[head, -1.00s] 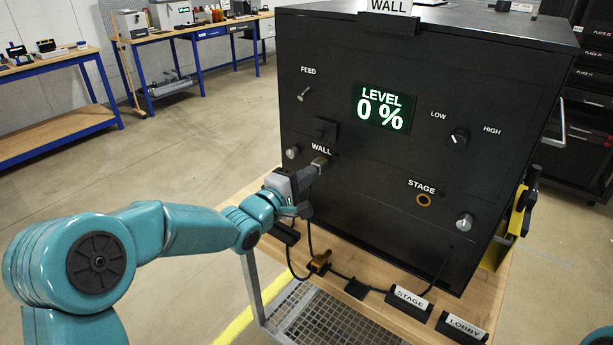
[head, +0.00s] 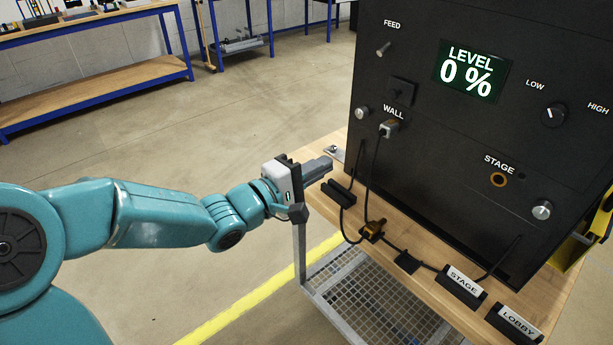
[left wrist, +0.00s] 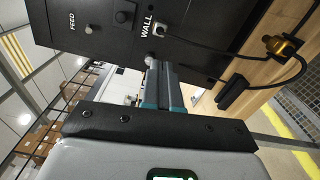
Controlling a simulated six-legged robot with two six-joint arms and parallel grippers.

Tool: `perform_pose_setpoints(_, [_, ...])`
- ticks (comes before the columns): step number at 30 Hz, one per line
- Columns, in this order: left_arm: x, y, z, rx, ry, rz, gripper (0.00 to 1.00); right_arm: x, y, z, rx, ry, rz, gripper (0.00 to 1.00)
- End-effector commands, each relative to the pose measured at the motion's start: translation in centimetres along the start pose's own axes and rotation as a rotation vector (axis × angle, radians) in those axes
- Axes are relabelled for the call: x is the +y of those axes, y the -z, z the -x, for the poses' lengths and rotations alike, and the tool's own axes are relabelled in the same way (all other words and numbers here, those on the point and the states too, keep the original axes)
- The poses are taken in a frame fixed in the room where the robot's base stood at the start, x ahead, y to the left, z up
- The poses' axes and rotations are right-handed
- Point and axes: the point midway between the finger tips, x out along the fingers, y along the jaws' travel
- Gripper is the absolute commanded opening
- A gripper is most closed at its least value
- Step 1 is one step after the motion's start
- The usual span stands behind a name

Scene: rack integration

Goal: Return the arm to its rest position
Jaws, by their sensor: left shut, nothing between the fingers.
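My left gripper (head: 318,170) is shut and empty in the head view, at the left edge of the wooden bench top (head: 437,299). It is apart from the black panel box (head: 440,125). It also shows in the left wrist view (left wrist: 163,88), its fingers together and pointing toward the panel. A grey plug (head: 389,128) sits at the panel under the WALL label, its black cable hanging down; the left wrist view shows it too (left wrist: 159,30). My teal left arm reaches in from the left. My right gripper is in neither view.
The panel display (head: 471,72) reads LEVEL 0 %. A brass-coloured piece (head: 373,231) lies by the cable on the bench. STAGE (head: 463,285) and LOBBY (head: 515,321) holders stand at the front edge. Open floor lies left of the bench, with a blue-legged table (head: 95,30) beyond.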

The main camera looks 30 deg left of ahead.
Motion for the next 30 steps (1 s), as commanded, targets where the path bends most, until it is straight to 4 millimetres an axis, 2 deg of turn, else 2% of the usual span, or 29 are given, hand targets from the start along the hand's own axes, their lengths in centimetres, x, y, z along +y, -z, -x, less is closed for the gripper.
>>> perform_pose_setpoints(3, [0.0,0.1,2.0,0.003,-0.001,0.0,0.0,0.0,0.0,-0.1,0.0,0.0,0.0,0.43])
perform_pose_setpoints(8, [0.0,0.0,3.2,0.001,0.0,0.0,0.0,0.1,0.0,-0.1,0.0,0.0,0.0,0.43])
perform_pose_setpoints(14, [-0.1,-0.3,3.1,-0.008,0.002,0.003,0.0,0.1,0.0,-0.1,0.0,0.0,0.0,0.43])
perform_pose_setpoints(17, [-2.8,-1.0,2.0,-0.039,0.053,0.043,0.0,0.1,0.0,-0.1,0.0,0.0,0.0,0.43])
perform_pose_setpoints(20, [-8.8,-2.7,0.3,-0.086,0.165,0.141,0.0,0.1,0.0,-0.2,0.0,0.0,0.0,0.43])
perform_pose_setpoints(21, [-11.9,-3.4,-0.3,-0.089,0.227,0.201,0.0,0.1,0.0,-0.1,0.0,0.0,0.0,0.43])
perform_pose_setpoints(23, [-16.9,-4.4,-0.6,-0.079,0.333,0.261,0.0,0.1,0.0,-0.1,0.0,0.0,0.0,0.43])
perform_pose_setpoints(24, [-20.2,-5.2,-0.5,-0.071,0.408,0.268,0.0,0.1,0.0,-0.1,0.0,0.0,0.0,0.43])
perform_pose_setpoints(26, [-25.1,-6.3,0.3,-0.067,0.525,0.247,0.0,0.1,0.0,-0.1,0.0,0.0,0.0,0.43])
perform_pose_setpoints(27, [-28.2,-7.2,1.2,-0.071,0.609,0.216,0.0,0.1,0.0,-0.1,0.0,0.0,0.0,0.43])
perform_pose_setpoints(29, [-32.7,-8.5,3.0,-0.095,0.739,0.149,0.0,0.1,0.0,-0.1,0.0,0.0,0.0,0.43])
perform_pose_setpoints(30, [-35.6,-9.5,4.6,-0.124,0.828,0.093,0.0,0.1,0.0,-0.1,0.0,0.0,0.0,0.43])
